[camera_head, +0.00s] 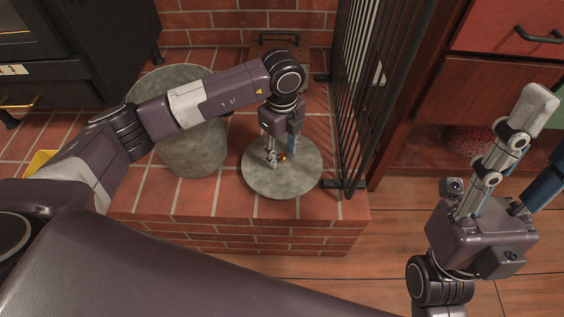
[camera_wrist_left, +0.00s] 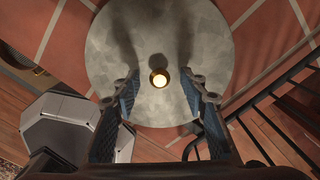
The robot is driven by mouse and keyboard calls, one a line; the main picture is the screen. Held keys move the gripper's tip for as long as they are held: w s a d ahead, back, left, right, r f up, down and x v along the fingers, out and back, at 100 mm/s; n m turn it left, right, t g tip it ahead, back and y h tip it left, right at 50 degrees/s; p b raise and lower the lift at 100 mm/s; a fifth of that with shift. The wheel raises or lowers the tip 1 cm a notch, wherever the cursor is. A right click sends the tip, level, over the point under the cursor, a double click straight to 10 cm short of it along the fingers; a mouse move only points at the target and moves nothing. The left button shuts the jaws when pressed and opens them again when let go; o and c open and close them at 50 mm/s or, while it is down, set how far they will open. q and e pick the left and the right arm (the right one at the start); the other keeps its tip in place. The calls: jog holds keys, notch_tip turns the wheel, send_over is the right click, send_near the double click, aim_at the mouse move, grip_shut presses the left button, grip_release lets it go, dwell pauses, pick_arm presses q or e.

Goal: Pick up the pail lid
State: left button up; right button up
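The pail lid (camera_head: 262,180) is a round grey metal disc with a small brass knob at its middle. It lies flat on the brick hearth, in front of the metal pail's right side. In the left wrist view the lid (camera_wrist_left: 158,50) fills the upper middle, and its knob (camera_wrist_left: 159,78) shows between my fingers. My left gripper (camera_head: 280,160) points down over the lid, close to the knob. In the wrist view its fingers (camera_wrist_left: 160,95) are apart, one on each side of the knob, with nothing between them gripped. My right gripper (camera_head: 525,150) is raised at the right, fingers apart and empty.
The grey pail (camera_head: 190,150) stands on the hearth left of the lid, partly behind my left arm. A black metal fire screen (camera_head: 365,90) stands close on the right. A black stove (camera_head: 75,45) is at upper left. The wooden floor lies below the hearth.

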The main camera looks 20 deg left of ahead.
pick_arm(q)
grip_shut()
jog(key=shift+r, duration=0.2)
dwell(0.5)
